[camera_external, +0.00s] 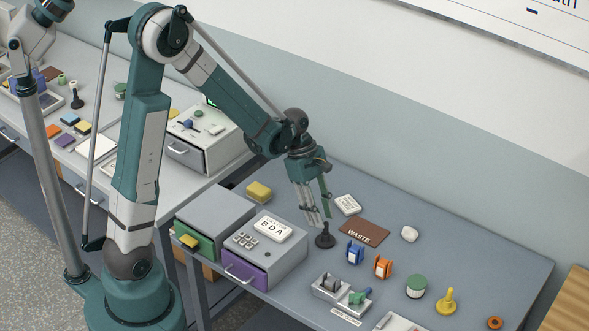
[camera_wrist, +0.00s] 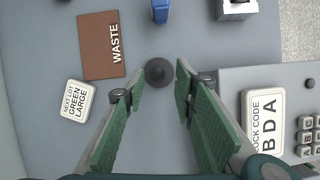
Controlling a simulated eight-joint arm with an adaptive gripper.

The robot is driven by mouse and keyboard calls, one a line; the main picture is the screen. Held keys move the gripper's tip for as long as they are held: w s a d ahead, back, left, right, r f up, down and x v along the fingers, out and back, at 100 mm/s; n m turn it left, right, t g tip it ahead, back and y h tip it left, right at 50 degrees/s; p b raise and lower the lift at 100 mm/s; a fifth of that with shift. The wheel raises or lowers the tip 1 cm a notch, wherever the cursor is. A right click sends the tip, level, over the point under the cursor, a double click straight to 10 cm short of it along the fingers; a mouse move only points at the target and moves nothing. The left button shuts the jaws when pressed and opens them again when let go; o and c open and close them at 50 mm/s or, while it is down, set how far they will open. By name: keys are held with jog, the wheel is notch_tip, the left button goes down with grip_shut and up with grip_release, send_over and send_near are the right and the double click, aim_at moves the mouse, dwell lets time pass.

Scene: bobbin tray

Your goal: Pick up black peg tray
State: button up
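The black peg tray (camera_external: 325,241) is a small dark round base with an upright peg, standing on the grey table. It also shows from above in the wrist view (camera_wrist: 158,73). My gripper (camera_external: 321,216) points down just over it. In the wrist view my gripper's green fingers (camera_wrist: 160,84) are spread apart, with the tray's round base seen between and slightly beyond their tips. Nothing is held. The fingers partly hide the peg in the external view, and I cannot tell whether they touch it.
A brown WASTE mat (camera_external: 364,232), a white sign (camera_external: 347,205), a blue bobbin (camera_external: 355,253) and an orange bobbin (camera_external: 382,267) lie close by. A grey keypad box (camera_external: 288,258) with a purple drawer stands left of the tray.

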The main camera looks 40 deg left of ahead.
aim_at(326, 234)
jog(key=shift+f, duration=0.1)
dwell(0.3)
jog(key=shift+b+x, duration=0.3)
jog(key=shift+x, duration=2.25)
jog(key=shift+w, duration=0.15)
jog(key=c, duration=0.8)
